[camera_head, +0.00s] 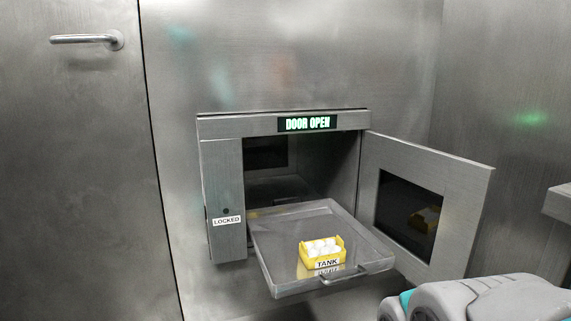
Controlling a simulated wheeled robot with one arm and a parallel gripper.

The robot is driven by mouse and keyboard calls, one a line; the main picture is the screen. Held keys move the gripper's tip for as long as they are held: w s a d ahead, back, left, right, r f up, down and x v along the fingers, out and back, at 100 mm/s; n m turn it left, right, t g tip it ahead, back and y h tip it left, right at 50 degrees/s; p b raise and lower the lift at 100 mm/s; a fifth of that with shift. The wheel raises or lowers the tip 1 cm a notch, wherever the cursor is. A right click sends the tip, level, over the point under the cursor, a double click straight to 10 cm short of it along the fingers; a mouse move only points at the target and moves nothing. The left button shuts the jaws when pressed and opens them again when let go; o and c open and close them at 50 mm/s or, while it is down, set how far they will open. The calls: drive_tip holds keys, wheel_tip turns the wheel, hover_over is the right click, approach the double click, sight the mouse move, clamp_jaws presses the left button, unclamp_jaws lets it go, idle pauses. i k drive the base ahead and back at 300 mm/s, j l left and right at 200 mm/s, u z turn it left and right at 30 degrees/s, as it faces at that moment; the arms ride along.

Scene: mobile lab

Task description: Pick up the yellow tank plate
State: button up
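The yellow tank plate (341,257) is a small yellow holder with several white round pieces in it and a white label reading TANK on its front. It sits upright on a grey pull-out tray (285,240), towards the tray's front right. The tray sticks out of an open wall compartment (228,190). My gripper is not in view. Part of my own grey and teal body shows at the bottom right, apart from the tray.
The compartment door (457,205) with a dark window stands open to the right of the tray. A lit sign (307,124) reads DOOR OPEN. The tray has a front handle (343,276). A ledge (560,203) juts out at the right edge. A wall handle (88,39) is at the upper left.

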sight(322, 252)
drive_tip(key=i+j+z, duration=0.1)
drive_tip(key=j+z, duration=0.25)
drive_tip(key=j, duration=0.2)
drive_tip(key=j+z, duration=0.35)
drive_tip(key=j, duration=0.2)
